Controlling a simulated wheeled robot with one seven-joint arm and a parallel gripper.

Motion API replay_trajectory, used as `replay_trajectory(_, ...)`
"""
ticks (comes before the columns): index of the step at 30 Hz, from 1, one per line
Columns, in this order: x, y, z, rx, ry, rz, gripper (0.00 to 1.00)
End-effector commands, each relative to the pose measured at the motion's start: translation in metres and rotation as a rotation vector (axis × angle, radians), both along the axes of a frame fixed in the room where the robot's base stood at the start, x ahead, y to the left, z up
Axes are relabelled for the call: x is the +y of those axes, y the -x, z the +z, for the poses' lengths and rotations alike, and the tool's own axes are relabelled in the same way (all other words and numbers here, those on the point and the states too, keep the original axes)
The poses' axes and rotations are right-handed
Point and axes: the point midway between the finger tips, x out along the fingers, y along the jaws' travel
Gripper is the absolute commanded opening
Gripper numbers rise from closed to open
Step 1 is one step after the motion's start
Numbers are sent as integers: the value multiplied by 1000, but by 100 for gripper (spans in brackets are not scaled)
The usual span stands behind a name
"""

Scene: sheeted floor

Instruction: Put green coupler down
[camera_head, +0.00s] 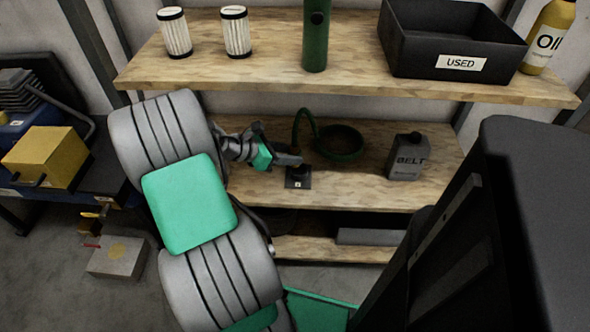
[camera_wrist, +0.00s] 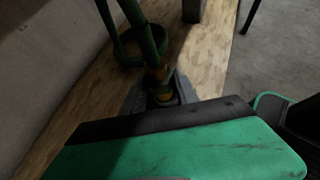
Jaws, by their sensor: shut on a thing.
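My gripper (camera_head: 293,161) reaches in over the middle shelf, just above a small black stand (camera_head: 298,182). In the wrist view, my gripper (camera_wrist: 163,94) is shut around the green coupler (camera_wrist: 158,74), which shows green with brassy parts at the end of a green hose (camera_wrist: 148,38). In the head view the coupler is mostly hidden by my gripper, and the hose (camera_head: 297,122) rises from it and curves to a coil (camera_head: 340,143) on the shelf. I cannot tell whether the coupler touches the stand.
A grey BELT container (camera_head: 404,160) stands at the right of the middle shelf (camera_head: 360,185). The upper shelf (camera_head: 275,68) holds two filters, a green cylinder (camera_head: 316,35), a black USED bin (camera_head: 455,40) and an oil bottle (camera_head: 548,40). Clear wood lies between coil and container.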

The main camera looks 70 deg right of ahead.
Motion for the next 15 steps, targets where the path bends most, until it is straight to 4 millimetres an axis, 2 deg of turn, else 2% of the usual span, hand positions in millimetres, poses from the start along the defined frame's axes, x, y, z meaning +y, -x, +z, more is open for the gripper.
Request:
replay_trajectory(1,-4,4,-8,0,2,-3,0)
replay_trajectory(5,-11,10,-19,1,0,-1,0)
replay_trajectory(10,-14,12,-51,1,0,1,0)
replay_trajectory(15,-14,11,-50,-1,2,1,0)
